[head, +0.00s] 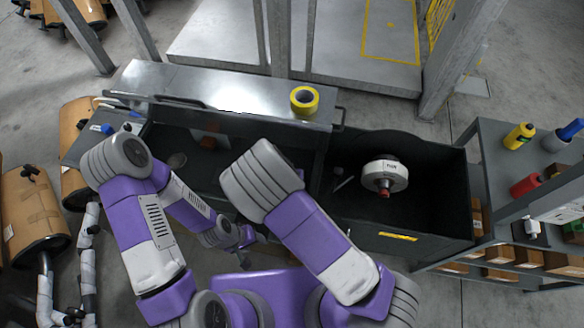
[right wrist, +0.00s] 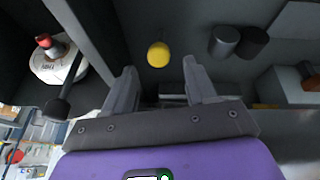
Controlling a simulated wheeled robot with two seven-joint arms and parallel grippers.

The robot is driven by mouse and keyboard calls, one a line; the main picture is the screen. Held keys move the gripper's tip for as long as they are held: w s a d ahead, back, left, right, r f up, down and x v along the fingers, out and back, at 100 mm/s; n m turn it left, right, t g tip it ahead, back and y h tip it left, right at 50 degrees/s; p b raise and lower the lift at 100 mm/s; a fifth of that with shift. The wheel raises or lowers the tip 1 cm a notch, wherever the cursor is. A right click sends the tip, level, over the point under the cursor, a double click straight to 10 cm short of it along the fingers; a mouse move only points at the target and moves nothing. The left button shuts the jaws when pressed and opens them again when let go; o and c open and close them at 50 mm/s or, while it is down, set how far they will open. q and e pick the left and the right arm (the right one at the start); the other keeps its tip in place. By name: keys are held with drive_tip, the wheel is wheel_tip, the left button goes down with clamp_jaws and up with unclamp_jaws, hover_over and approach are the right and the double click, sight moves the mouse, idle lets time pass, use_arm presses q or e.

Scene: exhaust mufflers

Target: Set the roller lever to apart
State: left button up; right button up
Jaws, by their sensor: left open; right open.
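In the right wrist view, a round yellow knob (right wrist: 158,54) shows beyond and between the fingertips of my open right gripper (right wrist: 162,84), apart from both fingers. I cannot tell whether it is the roller lever's end. Two dark cylinders (right wrist: 238,42) stand side by side to its right, perhaps the rollers. A dark rod with a rounded black end (right wrist: 58,107) reaches toward the lower left. The right gripper is hidden behind its arm in the head view. My left gripper (head: 243,258) is open and empty near my base in the head view.
A dark bin (head: 440,190) holds a white round device (head: 385,174), also in the right wrist view (right wrist: 58,62). A yellow tape roll (head: 304,99) lies on the metal bench top (head: 225,92). Shelving with bottles (head: 520,136) stands right; wrapped mufflers (head: 32,212) stand left.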

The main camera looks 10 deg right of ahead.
drive_tip(key=b+x, duration=0.2)
drive_tip(key=x, duration=0.5)
drive_tip(key=shift+s+f, duration=0.15)
clamp_jaws()
